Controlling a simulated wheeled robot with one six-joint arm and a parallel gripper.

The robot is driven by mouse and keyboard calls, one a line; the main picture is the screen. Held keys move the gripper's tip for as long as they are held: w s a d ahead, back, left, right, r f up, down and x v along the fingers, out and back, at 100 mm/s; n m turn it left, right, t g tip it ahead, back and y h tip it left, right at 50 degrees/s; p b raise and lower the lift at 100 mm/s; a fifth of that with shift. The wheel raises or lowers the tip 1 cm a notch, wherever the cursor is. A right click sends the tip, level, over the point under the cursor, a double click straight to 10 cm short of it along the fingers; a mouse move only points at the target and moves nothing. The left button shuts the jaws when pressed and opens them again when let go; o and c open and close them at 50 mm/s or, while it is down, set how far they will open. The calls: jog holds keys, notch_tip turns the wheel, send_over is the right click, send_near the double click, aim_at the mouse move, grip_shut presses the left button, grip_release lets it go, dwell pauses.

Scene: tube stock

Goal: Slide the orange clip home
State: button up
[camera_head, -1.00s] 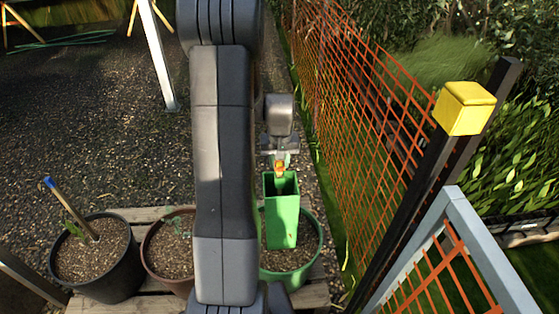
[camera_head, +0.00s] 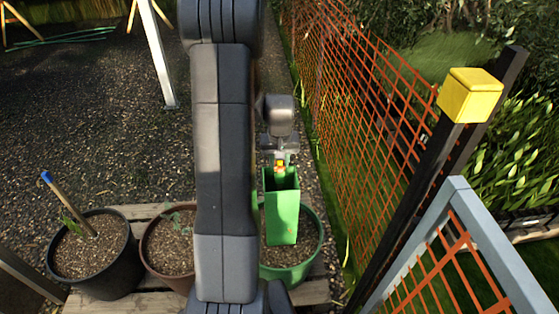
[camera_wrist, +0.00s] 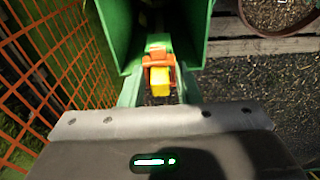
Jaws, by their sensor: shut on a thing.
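A green square tube (camera_head: 282,218) stands open-topped in a green pot (camera_head: 312,258) of soil, in the head view. In the wrist view the green tube (camera_wrist: 190,25) fills the upper middle. The orange clip (camera_wrist: 158,60) lies at the tube's near rim, with a yellow block (camera_wrist: 160,82) at its near side. Whether the clip touches the rim I cannot tell. My gripper (camera_head: 280,160) is just above the tube's mouth in the head view. In the wrist view my gripper (camera_wrist: 158,88) is shut on the clip's yellow part.
A brown pot (camera_head: 168,245) and a black pot (camera_head: 95,265) with a blue-tipped stake stand left on a wooden pallet (camera_head: 145,212). Orange mesh fencing (camera_head: 350,95) runs along the right, with a yellow-capped post (camera_head: 470,95). Gravel lies open beyond the pots.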

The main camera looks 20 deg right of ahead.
jog(key=shift+f, duration=0.5)
jog(key=o, duration=1)
notch_tip(320, 180, up, 14)
jog(key=s+p, duration=0.1)
jog(key=shift+s+a, duration=0.2)
jog(key=shift+s, duration=0.1)
jog(key=shift+f, duration=0.2)
